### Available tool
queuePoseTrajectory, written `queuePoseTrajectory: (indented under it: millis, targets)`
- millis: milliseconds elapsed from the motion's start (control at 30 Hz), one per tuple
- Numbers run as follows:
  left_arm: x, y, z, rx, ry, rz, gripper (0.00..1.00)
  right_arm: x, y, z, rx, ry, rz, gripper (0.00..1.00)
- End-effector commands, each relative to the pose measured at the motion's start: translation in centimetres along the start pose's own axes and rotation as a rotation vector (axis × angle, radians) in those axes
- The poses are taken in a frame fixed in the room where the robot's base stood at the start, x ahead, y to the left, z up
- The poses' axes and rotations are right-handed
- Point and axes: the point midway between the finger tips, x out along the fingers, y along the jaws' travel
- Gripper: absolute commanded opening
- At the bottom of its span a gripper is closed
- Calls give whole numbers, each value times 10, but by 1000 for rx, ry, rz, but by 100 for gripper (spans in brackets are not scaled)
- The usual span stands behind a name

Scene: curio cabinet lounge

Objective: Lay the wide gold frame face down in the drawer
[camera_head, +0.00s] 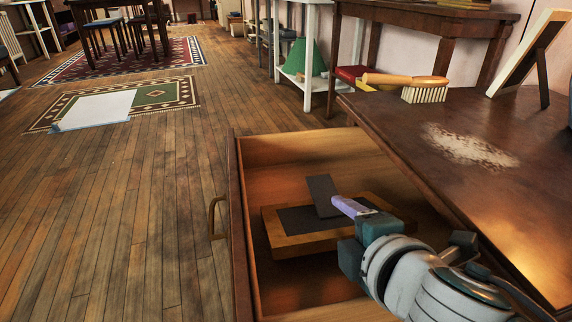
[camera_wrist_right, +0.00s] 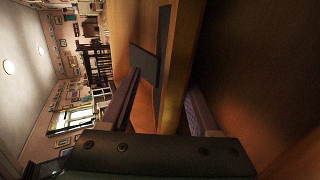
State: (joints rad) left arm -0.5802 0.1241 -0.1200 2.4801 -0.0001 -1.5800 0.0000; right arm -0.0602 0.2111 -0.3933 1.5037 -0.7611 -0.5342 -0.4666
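The wide gold frame (camera_head: 322,239) is inside the open drawer (camera_head: 290,151), with its dark back and propped-out stand leg (camera_head: 322,194) facing up. I cannot tell whether it rests fully on the drawer floor. My right gripper (camera_head: 352,207) is at the frame's right edge. In the right wrist view the frame's edge (camera_wrist_right: 180,70) lies between my two spread fingers (camera_wrist_right: 162,105), with a gap to the upper finger; the other finger is on its face side. The stand leg also shows in that view (camera_wrist_right: 144,64). My left gripper is not in view.
The dark wooden cabinet top (camera_head: 400,118) borders the drawer on the right. On it are a wooden brush (camera_head: 424,93), a pale dusty patch (camera_head: 470,146) and a standing frame (camera_head: 528,50). The drawer's handle (camera_head: 214,218) faces left, towards open floor.

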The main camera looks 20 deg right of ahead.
Motion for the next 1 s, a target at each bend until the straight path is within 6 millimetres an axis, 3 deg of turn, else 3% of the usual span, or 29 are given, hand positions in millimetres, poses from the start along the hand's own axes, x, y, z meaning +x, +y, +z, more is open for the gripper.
queuePoseTrajectory:
  millis: [33,267,700,1000]
  targets:
    - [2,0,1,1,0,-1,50,0,-11,2,-2,-5,-22,60]
    - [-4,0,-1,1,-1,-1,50,-8,-12,2,-1,-6,-27,60]
    - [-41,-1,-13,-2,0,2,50,-86,0,2,0,-1,-8,60]
    - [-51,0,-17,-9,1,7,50,-101,9,3,13,-7,-2,60]
